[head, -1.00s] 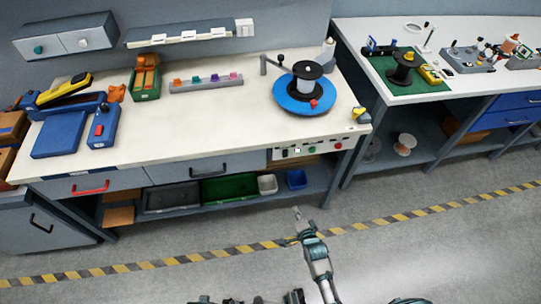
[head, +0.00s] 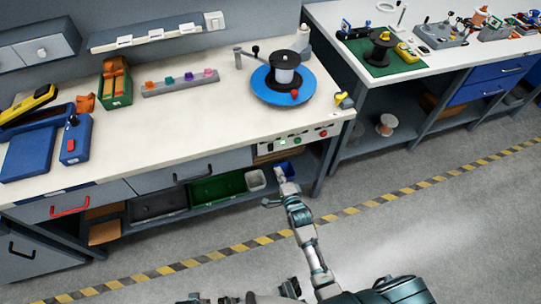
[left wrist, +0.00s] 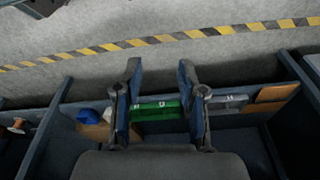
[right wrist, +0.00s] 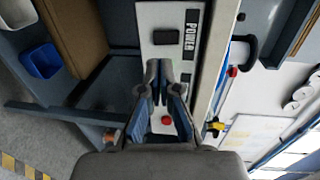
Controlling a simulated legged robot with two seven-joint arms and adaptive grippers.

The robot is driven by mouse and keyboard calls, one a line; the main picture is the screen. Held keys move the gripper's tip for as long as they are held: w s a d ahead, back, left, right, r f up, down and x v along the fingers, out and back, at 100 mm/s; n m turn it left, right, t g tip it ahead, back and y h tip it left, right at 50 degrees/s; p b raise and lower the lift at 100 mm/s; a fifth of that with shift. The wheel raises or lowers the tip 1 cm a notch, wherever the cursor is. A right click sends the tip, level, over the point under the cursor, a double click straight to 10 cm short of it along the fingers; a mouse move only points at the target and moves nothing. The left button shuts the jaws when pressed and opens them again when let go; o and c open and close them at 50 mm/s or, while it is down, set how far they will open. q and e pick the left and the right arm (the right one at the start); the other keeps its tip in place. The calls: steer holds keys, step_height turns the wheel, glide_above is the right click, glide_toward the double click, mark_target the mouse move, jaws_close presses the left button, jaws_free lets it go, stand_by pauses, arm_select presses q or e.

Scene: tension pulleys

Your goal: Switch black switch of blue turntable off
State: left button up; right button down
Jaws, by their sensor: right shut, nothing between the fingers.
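The blue turntable (head: 262,93) sits at the right end of the white workbench, with a black and white spool on it. Its control panel (head: 310,136) is on the bench front below. In the right wrist view, the black switch (right wrist: 163,37) sits on the white panel beside the word POWER. My right gripper (head: 280,174) is shut and empty, below the panel in the head view. In the right wrist view its fingertips (right wrist: 158,66) appear just below the switch; contact is not visible. My left gripper (left wrist: 158,68) is open and empty, facing the lower shelf.
A red button (right wrist: 166,120) shows between the right fingers' bases. The bench edge is beside the panel. A blue bin (right wrist: 43,61) and a brown box (right wrist: 74,35) are on the shelf below. The floor in front is clear.

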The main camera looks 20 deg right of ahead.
mark_target(270, 151)
steer(key=w, duration=0.3)
steer(key=w+f+b, duration=0.1)
steer(key=w, duration=0.2)
steer(key=w+d+b, duration=0.1)
steer(key=w, duration=0.2)
steer(key=shift+f, duration=0.35)
arm_select(q)
step_height(270, 151, up, 7)
steer(key=shift+f, duration=0.15)
arm_select(e)
steer(key=shift+w+a+r, duration=0.1)
steer(key=shift+w+a, duration=0.35)
steer(key=shift+a, duration=0.05)
arm_select(q)
steer(key=shift+d, duration=0.15)
arm_select(e)
steer(key=shift+d, duration=0.1)
